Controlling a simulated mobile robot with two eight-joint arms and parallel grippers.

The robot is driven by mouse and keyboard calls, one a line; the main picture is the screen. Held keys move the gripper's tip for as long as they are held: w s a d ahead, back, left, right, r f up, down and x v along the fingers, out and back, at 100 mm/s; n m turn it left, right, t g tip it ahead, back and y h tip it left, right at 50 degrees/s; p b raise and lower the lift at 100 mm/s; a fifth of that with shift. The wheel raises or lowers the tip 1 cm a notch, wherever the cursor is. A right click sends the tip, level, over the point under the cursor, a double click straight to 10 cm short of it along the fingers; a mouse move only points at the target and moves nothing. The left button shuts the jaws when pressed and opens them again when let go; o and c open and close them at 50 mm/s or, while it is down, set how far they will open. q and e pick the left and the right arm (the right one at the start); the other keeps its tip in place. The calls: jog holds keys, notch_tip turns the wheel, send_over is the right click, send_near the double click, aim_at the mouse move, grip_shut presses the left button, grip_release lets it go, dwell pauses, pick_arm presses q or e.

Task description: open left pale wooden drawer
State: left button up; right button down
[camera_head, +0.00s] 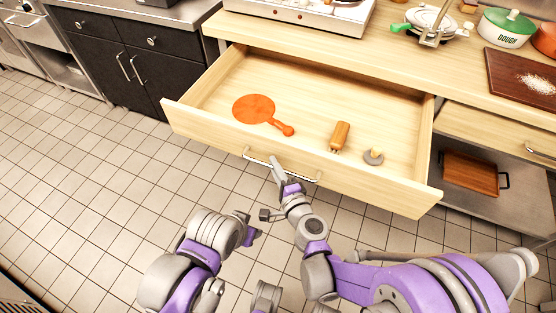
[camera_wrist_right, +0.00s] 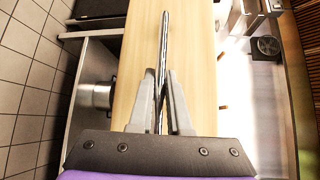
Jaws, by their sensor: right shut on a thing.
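The left pale wooden drawer (camera_head: 400,195) is pulled well out of the counter in the head view. Its metal bar handle (camera_head: 305,177) runs along the front face and also shows in the right wrist view (camera_wrist_right: 164,45). My right gripper (camera_head: 277,168) is at the handle, and in the wrist view its two fingers (camera_wrist_right: 161,100) are closed on the bar. My left gripper (camera_head: 250,226) is lower left of the drawer front, away from the handle; its finger opening is unclear.
Inside the drawer lie an orange round-headed utensil (camera_head: 254,109), a wooden-handled item (camera_head: 340,136) and a small grey item (camera_head: 373,156). The counter (camera_head: 300,33) holds a stove and pots. Dark cabinets (camera_head: 125,55) stand left. Tiled floor (camera_head: 90,170) is open in front.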

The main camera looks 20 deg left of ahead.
dwell(0.3)
jog(key=c, duration=0.9)
grip_release()
jog(key=shift+o, duration=0.2)
jog(key=shift+s+d, duration=0.1)
jog(key=v, duration=1)
jog(key=shift+s+d, duration=0.15)
jog(key=shift+s, duration=0.1)
jog(key=shift+r, duration=0.1)
